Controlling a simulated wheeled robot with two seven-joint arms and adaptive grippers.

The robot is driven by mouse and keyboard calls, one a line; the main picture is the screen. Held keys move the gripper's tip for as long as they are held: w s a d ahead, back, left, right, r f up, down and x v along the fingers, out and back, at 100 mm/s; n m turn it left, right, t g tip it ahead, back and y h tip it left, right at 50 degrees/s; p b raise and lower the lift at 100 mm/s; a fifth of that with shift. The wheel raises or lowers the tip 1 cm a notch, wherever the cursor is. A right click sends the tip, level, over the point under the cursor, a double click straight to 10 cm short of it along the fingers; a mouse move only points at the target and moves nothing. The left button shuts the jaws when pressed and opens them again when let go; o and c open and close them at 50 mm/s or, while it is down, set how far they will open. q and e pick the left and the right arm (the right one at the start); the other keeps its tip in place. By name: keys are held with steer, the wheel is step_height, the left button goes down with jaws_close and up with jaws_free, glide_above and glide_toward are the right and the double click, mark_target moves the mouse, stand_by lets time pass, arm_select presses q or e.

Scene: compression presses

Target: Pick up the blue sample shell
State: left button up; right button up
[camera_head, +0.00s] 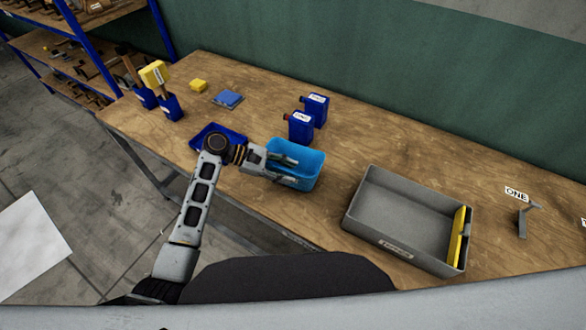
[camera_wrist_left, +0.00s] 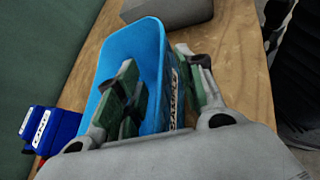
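A light blue open-topped bin (camera_head: 312,172) stands on the wooden table, and it is the likeliest match for the blue sample shell. My left gripper (camera_head: 292,170) is at the bin's near side. In the left wrist view, the gripper (camera_wrist_left: 160,65) straddles one wall of the bin (camera_wrist_left: 150,38). One finger is inside the bin and the other is outside. The fingers look spread, with a gap between the outer finger and the labelled wall. The bin looks empty where its inside shows. My right gripper is in neither view.
A grey tray (camera_head: 362,222) with a yellow strip stands to the right. Dark blue labelled containers (camera_head: 300,127) stand behind the bin. A dark blue tray (camera_head: 205,132) lies partly behind my left wrist. A yellow block (camera_head: 198,85) and flat blue piece (camera_head: 229,98) lie farther back.

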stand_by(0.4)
arm_select(q)
jaws_close()
